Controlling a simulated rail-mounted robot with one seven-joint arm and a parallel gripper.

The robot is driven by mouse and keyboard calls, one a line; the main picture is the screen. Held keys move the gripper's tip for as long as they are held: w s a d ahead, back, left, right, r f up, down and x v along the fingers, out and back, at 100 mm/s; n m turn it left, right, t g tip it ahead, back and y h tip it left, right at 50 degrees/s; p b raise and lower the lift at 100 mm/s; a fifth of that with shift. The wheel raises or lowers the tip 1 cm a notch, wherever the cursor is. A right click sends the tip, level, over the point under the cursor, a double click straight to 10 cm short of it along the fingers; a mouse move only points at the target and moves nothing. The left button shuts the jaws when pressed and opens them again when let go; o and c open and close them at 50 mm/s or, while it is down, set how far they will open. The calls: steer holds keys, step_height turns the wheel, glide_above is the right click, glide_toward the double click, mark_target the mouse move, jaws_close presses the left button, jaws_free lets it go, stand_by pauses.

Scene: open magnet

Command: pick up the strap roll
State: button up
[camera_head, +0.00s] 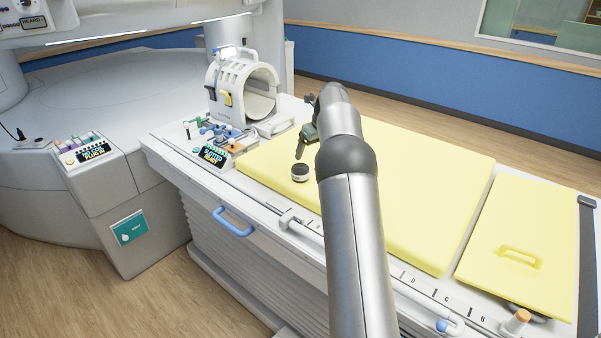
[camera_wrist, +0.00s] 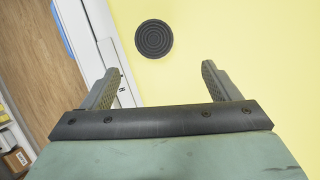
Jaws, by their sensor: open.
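In the wrist view the strap roll (camera_wrist: 154,39) shows from above as a dark disc with concentric rings. My gripper (camera_wrist: 158,80) is open and empty, its two fingers apart, with the roll ahead of the gap between them and not touched. In the head view my gripper (camera_head: 303,140) is partly hidden by my arm, beside and above the roll.
The yellow pad (camera_head: 420,190) lies on the white table. A white ring-shaped coil (camera_head: 228,92) stands at the back left, with small tools and a labelled box (camera_head: 213,156) near it. A yellow panel with a handle (camera_head: 520,254) lies at right. The pad around the roll is clear.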

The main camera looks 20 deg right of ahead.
mark_target(301, 168)
steer(key=p+x, duration=0.1)
steer(key=x, duration=0.5)
steer(key=shift+w+a+f, duration=0.1)
steer(key=shift+w+f, duration=0.1)
steer(key=shift+f, duration=0.05)
steer(key=shift+a+p+x, duration=0.2)
steer(key=shift+p+x, duration=0.3)
steer(key=shift+x, duration=0.85)
steer(key=shift+a+p+x, duration=0.2)
steer(key=shift+p+x, duration=0.3)
steer(key=shift+x, duration=0.8)
steer(key=shift+w, duration=0.1)
steer(key=c, duration=1.1)
